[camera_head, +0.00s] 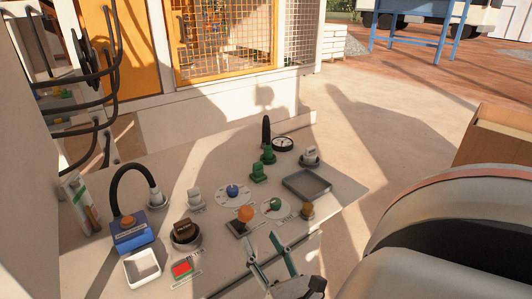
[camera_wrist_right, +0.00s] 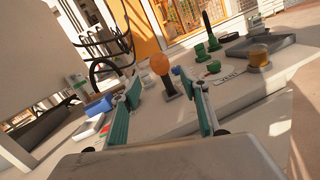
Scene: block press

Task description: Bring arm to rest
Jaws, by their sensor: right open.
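My right gripper (camera_head: 263,241) is open and empty at the front edge of the sloping control panel (camera_head: 130,180). In the right wrist view its two green-padded fingers (camera_wrist_right: 162,84) are spread wide with nothing between them. A lever with an orange ball knob (camera_head: 246,212) stands just beyond the fingertips. In the right wrist view the orange knob (camera_wrist_right: 159,64) shows in the gap beyond the fingers, apart from them. My left gripper is not in view.
Black hoses hang at left. A wooden box (camera_head: 498,140) stands at right. Open floor lies behind.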

